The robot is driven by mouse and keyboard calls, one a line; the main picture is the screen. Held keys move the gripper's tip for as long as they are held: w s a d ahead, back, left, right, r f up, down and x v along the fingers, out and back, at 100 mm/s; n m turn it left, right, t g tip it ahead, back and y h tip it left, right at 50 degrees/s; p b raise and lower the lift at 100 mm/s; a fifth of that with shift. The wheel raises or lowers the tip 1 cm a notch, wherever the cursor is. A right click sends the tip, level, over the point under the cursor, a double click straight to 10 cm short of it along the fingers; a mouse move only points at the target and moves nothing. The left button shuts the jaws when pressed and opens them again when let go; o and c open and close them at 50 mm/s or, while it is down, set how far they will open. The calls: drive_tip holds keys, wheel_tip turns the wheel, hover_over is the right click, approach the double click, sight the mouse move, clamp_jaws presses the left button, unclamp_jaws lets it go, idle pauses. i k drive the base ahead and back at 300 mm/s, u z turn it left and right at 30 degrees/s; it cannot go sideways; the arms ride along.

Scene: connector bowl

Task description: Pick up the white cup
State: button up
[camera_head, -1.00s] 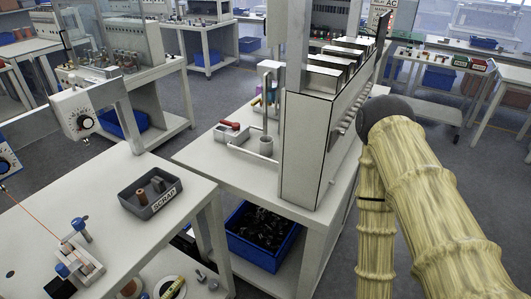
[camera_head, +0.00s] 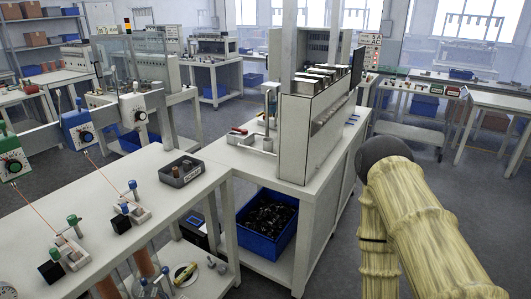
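No other clear white cup shows. My arm, with a pale yellow bamboo-like surface and a dark rounded joint, fills the lower right. My gripper is not in view, so what it holds cannot be seen.
A grey scrap bin (camera_head: 181,172) sits on the near-left table (camera_head: 110,185). The tall grey machine (camera_head: 309,135) stands on the middle table (camera_head: 335,150). A blue crate (camera_head: 266,225) is on its lower shelf. Open floor (camera_head: 345,235) lies right of that table.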

sight(268, 146)
drive_tip(key=u, duration=0.55)
drive_tip(key=i, duration=0.5)
drive_tip(key=u, duration=0.6)
drive_tip(key=i, duration=0.6)
drive_tip(key=z, duration=0.1)
